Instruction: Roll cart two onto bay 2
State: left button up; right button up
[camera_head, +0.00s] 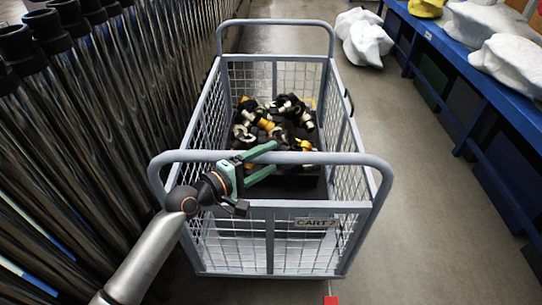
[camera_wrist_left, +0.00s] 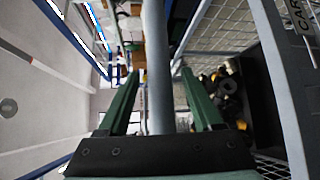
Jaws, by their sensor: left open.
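Cart two (camera_head: 270,206) is a grey wire-mesh cart with a "CART 2" plate on its near end. It stands straight ahead in the head view, with dark and brass fittings inside. My left gripper (camera_head: 276,157) is at its near push handle (camera_head: 330,158), left of the handle's middle. The gripper is open, with one finger on each side of the bar. In the left wrist view the handle bar (camera_wrist_left: 156,75) runs between the two green fingers (camera_wrist_left: 160,100), with gaps beside it. I cannot make out bay 2's marking. My right gripper is not in view.
Dense dark metal tubes (camera_head: 95,110) stand close along the cart's left side. A blue bench (camera_head: 480,80) with white bags runs along the right. White bags (camera_head: 364,38) lie on the floor ahead. A red mark (camera_head: 331,300) is on the near floor. The aisle right of the cart is clear.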

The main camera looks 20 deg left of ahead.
pick_arm(q)
jog(key=shift+x, duration=0.8)
jog(key=shift+c, duration=0.4)
grip_shut()
dwell(0.5)
